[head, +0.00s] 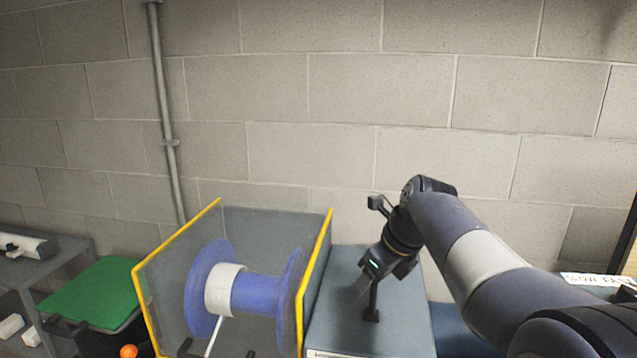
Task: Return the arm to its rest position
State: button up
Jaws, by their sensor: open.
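My gripper (366,302) is at the lower middle of the head view, at the end of my arm, which reaches in from the lower right. It points down over a grey cabinet top (338,284), with one dark finger showing low against that surface. The jaws are open and I see nothing between them. I cannot tell whether the fingertip touches the top.
Left of my gripper stands a grey, yellow-edged housing (317,262) with a blue spool (262,291) inside. A green-topped unit (92,290) and a grey shelf (62,262) are farther left. A block wall (330,100) with a pipe (163,110) closes the back.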

jog(key=shift+d, duration=0.1)
jog(key=shift+d+r, duration=0.1)
jog(key=shift+d, duration=0.05)
jog(key=v, duration=1.1)
jog(key=x, duration=1.1)
jog(key=shift+s, duration=0.1)
jog(key=shift+a, duration=0.3)
jog(key=shift+w+a+h, duration=0.2)
jog(key=shift+a+h, duration=0.4)
jog(key=shift+h, duration=0.2)
